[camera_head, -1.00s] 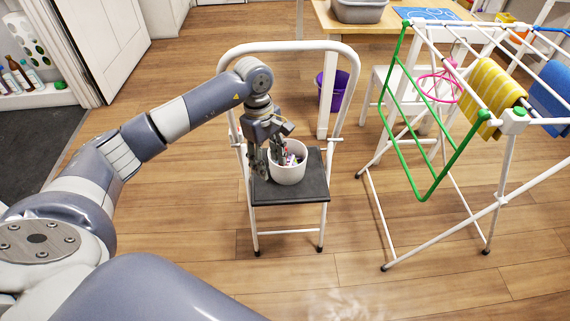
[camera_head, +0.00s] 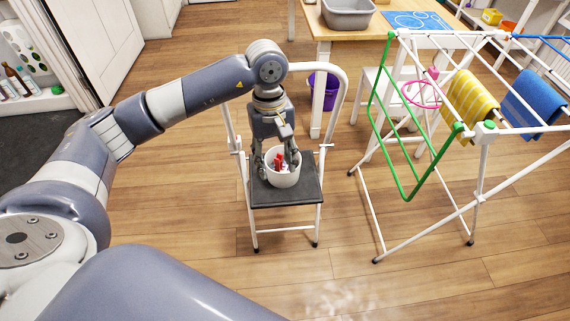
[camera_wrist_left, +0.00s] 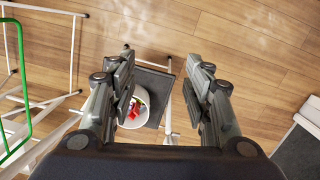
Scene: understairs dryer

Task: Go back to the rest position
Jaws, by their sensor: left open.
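My left gripper (camera_head: 278,160) hangs with its fingers pointing down above a white pot (camera_head: 284,180). Its fingers are apart with nothing between the tips, and it also shows open in the left wrist view (camera_wrist_left: 160,72). The pot stands on the dark seat of a white folding step chair (camera_head: 300,195). Small red and coloured items lie in the pot; the wrist view shows the pot (camera_wrist_left: 145,148) below the fingers, left of the middle. Its rim is partly hidden by a finger. My right gripper is not in view.
A white drying rack (camera_head: 420,230) with a green side frame, a yellow towel (camera_head: 472,95) and a blue towel (camera_head: 540,97) stands at the right. A purple bin (camera_head: 324,92) is behind the chair, near a wooden table (camera_head: 385,35) with a grey basin (camera_head: 348,14). The front floor is clear.

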